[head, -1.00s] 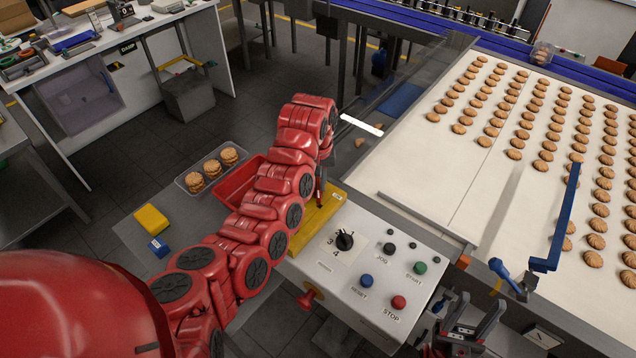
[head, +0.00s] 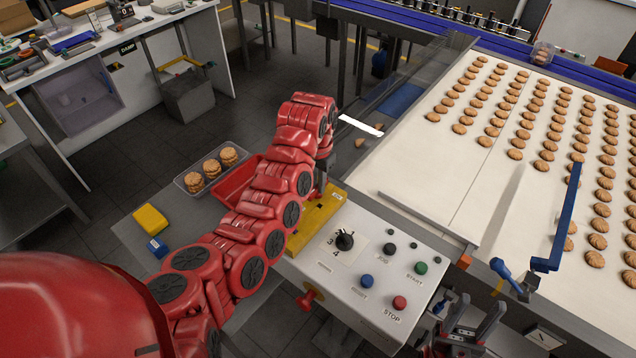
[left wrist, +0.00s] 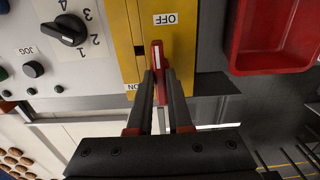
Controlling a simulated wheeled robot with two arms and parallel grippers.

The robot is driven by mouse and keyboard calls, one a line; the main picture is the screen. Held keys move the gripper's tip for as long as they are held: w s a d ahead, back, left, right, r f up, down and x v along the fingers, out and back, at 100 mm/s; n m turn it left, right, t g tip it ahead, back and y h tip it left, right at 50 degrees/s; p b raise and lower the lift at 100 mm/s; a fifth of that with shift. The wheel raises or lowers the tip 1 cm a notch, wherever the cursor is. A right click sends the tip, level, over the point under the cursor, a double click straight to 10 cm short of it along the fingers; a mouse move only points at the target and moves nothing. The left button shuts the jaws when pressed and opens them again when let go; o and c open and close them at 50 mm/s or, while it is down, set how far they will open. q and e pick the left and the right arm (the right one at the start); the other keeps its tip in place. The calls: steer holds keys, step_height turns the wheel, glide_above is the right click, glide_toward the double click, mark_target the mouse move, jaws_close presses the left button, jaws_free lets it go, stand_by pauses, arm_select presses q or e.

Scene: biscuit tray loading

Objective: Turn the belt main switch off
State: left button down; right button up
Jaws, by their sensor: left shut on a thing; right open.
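The belt main switch is a yellow box (head: 328,208) on the left end of the control panel. In the left wrist view its yellow face (left wrist: 188,55) carries an OFF label (left wrist: 165,19) and an ON label (left wrist: 132,87). Its red lever (left wrist: 158,58) lies between these labels. My left gripper (left wrist: 160,88) is shut on the lever, one finger on each side. In the head view my left gripper (head: 320,182) is at the box, partly hidden by my arm. I cannot tell the lever's exact setting. My right gripper (head: 468,318) is open and empty at the lower right.
The panel (head: 330,268) beside the switch has a black rotary knob (head: 344,240) and several buttons, including a red STOP button (head: 399,303). A red tray (head: 236,182) and a clear tray of biscuits (head: 184,182) lie left of my arm. The biscuit belt (head: 425,165) is at right.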

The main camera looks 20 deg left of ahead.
arm_select(q)
steer(key=shift+r, duration=0.1)
stand_by(0.4)
steer(key=c, duration=0.8)
jaws_free()
steer(key=shift+c, duration=0.2)
steer(key=shift+a+r, duration=0.1)
steer(key=shift+r, duration=0.45)
step_height(320, 180, up, 16)
steer(key=b, duration=0.2)
